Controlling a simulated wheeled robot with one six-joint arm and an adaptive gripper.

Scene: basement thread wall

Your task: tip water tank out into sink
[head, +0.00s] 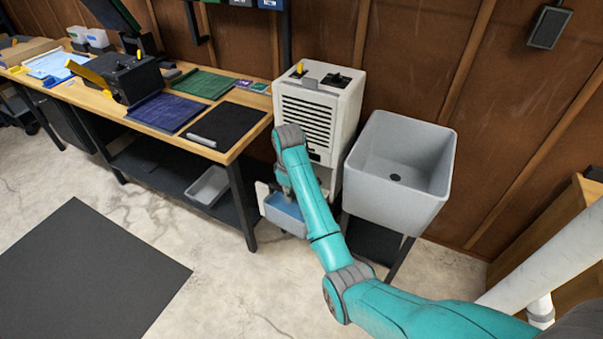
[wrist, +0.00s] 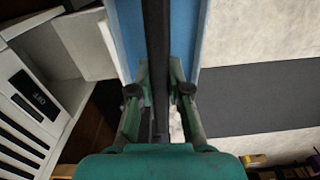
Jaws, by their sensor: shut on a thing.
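The water tank (head: 284,214) is a pale grey-white bin with blue water in it, in front of the lower part of the white dehumidifier (head: 346,105). It looks about level; whether it is fully clear of the machine I cannot tell. My gripper (wrist: 160,90) is shut on the tank's dark bar handle (wrist: 157,40), with the blue water (wrist: 184,35) on both sides of the bar. In the head view my arm hides part of the tank and gripper. The grey sink (head: 388,207) stands right of the dehumidifier, its basin empty with a dark drain.
A wooden workbench (head: 232,152) with dark mats stands at the left, with a grey tray (head: 208,186) on its lower shelf. A black floor mat (head: 85,270) lies front left. A white pipe (head: 545,255) and wooden cabinet are at the right. Concrete floor between is clear.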

